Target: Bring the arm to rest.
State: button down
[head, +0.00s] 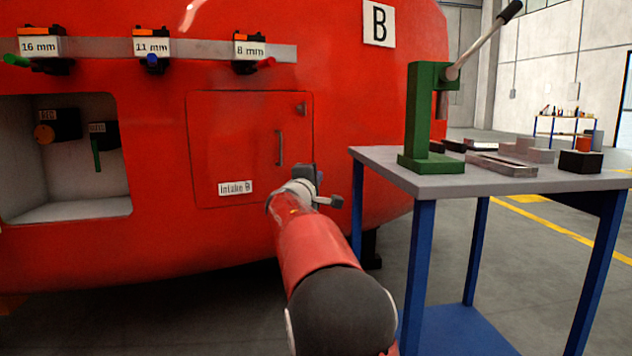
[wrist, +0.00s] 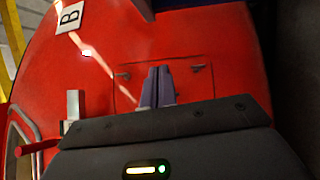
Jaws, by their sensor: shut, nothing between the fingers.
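My arm reaches forward from the bottom of the head view toward the red nosecone (head: 230,240). My gripper (head: 318,180) is at its end, in front of the lower right corner of the shut hatch (head: 235,130) labelled Intake B. In the wrist view my gripper (wrist: 158,75) shows its two fingers together with nothing between them. The hatch (wrist: 125,88) shows behind the fingers. I cannot tell the exact gap between the fingertips and the red surface.
A grey-topped table (head: 385,170) with blue legs stands right of my arm. It carries a green lever press (head: 420,120) and several blocks. An open recess (head: 70,210) is at left. Labelled tool holders hang on a rail (head: 100,48) above. Floor (head: 530,270) shows at right.

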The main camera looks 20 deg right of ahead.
jog(key=s+a+m+g+y+p, duration=0.35)
jog(key=s+m+g+p, duration=0.2)
jog(key=s, duration=1.25)
jog(key=s+a+f+m+g+y+p, duration=0.1)
jog(key=s+a+f+y+p, duration=0.1)
jog(key=s+a, duration=0.4)
jog(key=s+a+f+m+y+p, duration=0.2)
jog(key=s+a+f+y, duration=0.2)
jog(key=s, duration=0.7)
jog(key=s+a+f+m+g+y+p, duration=0.1)
jog(key=s+a+f+y, duration=0.2)
jog(key=s+a+f, duration=0.4)
jog(key=s+a, duration=0.1)
jog(key=s, duration=0.1)
jog(key=shift+s+a+f+m+g+p, duration=0.25)
jog(key=shift+s+a+m+g+p, duration=0.05)
jog(key=shift+a+m+g+p, duration=0.1)
